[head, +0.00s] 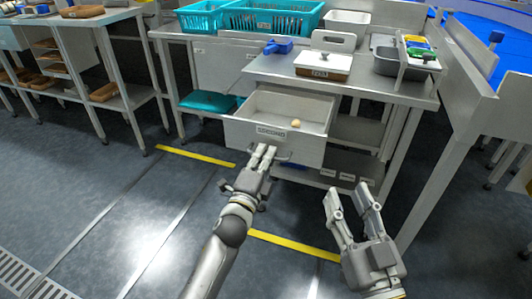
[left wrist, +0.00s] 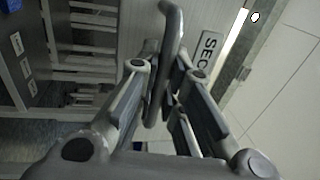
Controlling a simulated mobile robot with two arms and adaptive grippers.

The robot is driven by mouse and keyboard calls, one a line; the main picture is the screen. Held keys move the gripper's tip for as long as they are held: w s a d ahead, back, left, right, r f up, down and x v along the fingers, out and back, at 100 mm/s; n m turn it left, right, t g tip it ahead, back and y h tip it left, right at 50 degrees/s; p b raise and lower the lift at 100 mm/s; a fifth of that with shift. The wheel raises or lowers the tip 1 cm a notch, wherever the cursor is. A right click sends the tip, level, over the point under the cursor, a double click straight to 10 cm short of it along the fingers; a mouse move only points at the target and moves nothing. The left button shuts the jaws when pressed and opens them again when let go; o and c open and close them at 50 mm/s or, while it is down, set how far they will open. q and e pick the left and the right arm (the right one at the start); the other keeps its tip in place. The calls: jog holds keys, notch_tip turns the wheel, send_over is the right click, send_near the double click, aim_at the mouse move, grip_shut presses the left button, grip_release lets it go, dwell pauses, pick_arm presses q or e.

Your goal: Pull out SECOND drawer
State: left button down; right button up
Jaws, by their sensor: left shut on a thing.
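The SECOND drawer (head: 240,133) is pulled partly out below the worktable, and its inside shows in the head view. Its front carries a label reading SECOND (head: 271,132). A small pale yellow object (head: 296,123) lies inside near the front right. My left gripper (head: 263,152) is at the drawer front, shut on the grey handle. In the left wrist view the handle (left wrist: 172,30) passes between the fingers, beside the partly visible label (left wrist: 208,48). My right gripper (head: 352,200) is open and empty, to the right and in front of the table.
The worktable (head: 268,69) carries a white tray with a brown front (head: 323,64), a blue object (head: 278,46) and a grey bin (head: 398,63). Teal crates (head: 268,17) stand behind. A lower shelf (head: 300,173) lies under the drawer. The floor in front is clear, with yellow lines (head: 196,155).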

dwell(0.3)
pick_arm(q)
jog(key=c, duration=1.5)
grip_release()
jog(key=v, duration=1.2)
